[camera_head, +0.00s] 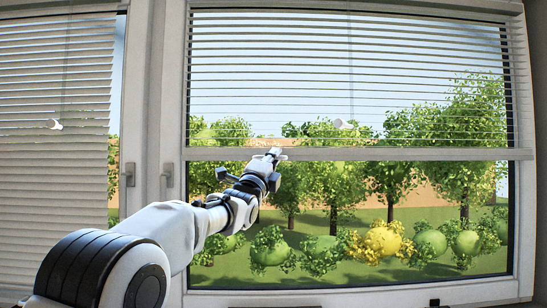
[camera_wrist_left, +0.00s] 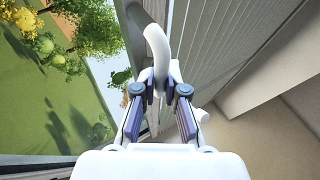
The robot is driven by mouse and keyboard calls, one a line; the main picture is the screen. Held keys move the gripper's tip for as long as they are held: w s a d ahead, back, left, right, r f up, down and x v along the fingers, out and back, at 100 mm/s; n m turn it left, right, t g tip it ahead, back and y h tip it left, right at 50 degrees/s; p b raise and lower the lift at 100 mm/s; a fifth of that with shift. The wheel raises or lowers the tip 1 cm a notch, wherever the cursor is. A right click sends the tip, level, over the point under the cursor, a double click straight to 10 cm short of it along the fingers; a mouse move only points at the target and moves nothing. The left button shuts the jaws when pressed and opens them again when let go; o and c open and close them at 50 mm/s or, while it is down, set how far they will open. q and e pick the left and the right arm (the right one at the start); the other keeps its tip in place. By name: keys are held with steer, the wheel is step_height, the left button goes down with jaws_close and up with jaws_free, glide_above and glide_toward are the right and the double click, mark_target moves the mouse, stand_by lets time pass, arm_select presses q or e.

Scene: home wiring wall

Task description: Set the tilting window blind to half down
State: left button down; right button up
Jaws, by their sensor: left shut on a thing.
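The tilting window blind (camera_head: 350,60) hangs over the upper part of the large right-hand window. Its slats are tilted open, with trees showing between them. Its pale bottom rail (camera_head: 420,154) lies level near mid-height of the window. My left gripper (camera_head: 275,153) is at this rail, left of its middle. In the left wrist view, my left gripper (camera_wrist_left: 160,92) is shut on a white curved handle (camera_wrist_left: 157,48) that rises between the fingers. The exact grip is partly hidden by the fingers. My right gripper is in neither view.
A second blind (camera_head: 55,75) with denser slats covers most of the left window. Small white pieces (camera_head: 343,124) show in front of both blinds. The glass below the rail is uncovered.

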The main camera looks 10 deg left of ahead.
arm_select(q)
steer(key=shift+f, duration=0.25)
steer(key=c, duration=1.5)
jaws_free()
steer(key=shift+w, duration=0.15)
steer(key=v, duration=1.2)
